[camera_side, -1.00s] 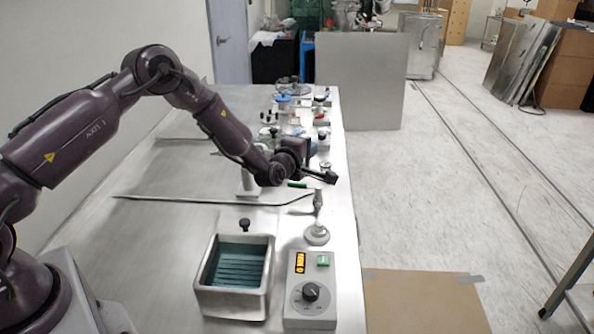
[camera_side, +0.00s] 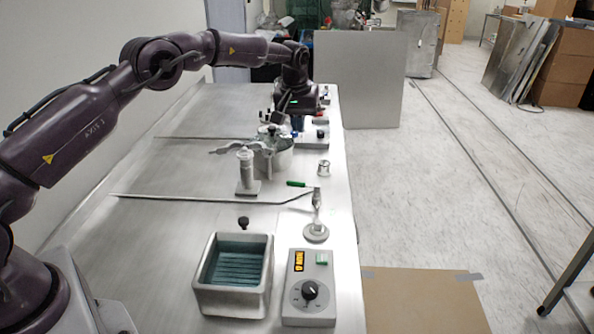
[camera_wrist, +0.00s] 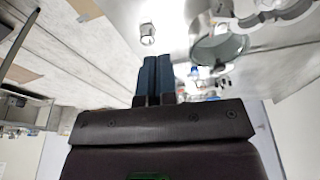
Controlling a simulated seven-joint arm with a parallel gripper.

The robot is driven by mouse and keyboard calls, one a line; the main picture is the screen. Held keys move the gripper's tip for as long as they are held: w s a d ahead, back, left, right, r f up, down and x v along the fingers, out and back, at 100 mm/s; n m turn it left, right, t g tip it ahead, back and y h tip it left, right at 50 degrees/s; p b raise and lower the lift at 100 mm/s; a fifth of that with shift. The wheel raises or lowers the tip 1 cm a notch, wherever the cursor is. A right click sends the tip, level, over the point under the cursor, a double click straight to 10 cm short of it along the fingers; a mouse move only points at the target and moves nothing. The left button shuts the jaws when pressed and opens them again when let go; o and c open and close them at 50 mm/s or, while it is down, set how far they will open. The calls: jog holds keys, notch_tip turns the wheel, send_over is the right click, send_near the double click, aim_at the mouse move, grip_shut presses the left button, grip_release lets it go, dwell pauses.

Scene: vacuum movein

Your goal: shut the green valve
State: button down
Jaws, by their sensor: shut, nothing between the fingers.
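The green valve handle (camera_side: 297,184) lies level, left to right in the picture, close to the thin metal tube and its stand at the right side of the bench. My gripper (camera_side: 297,123) points down over the far part of the bench, well behind the green handle and apart from it. In the wrist view its two dark blue fingers (camera_wrist: 157,76) are together with nothing between them. I cannot make out the green handle in the wrist view.
A small metal cylinder (camera_side: 323,168) stands behind the handle. A round glass-and-metal vessel (camera_side: 272,160) stands near my gripper. A metal basin (camera_side: 235,300) and a control box with a knob (camera_side: 309,314) sit in front. The bench's left side is mostly clear.

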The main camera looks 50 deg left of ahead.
send_over(296, 184)
jog(key=w+a, duration=0.2)
jog(key=w, duration=0.1)
jog(key=s+d+f+x, duration=0.1)
jog(key=s+x, duration=0.1)
jog(key=x, duration=0.8)
jog(key=shift+s+d+f, duration=0.35)
jog(key=shift+s+f, duration=0.15)
jog(key=shift+f, duration=0.15)
jog(key=shift+s+d+f, duration=0.35)
jog(key=shift+s+f, duration=0.1)
jog(key=shift+f, duration=0.25)
jog(key=shift+s+d+f+n+g, duration=0.3)
jog(key=shift+s+d+n, duration=0.1)
jog(key=shift+s, duration=0.05)
jog(key=shift+s+d+f, duration=0.1)
jog(key=shift+s, duration=0.1)
jog(key=shift+f, duration=0.1)
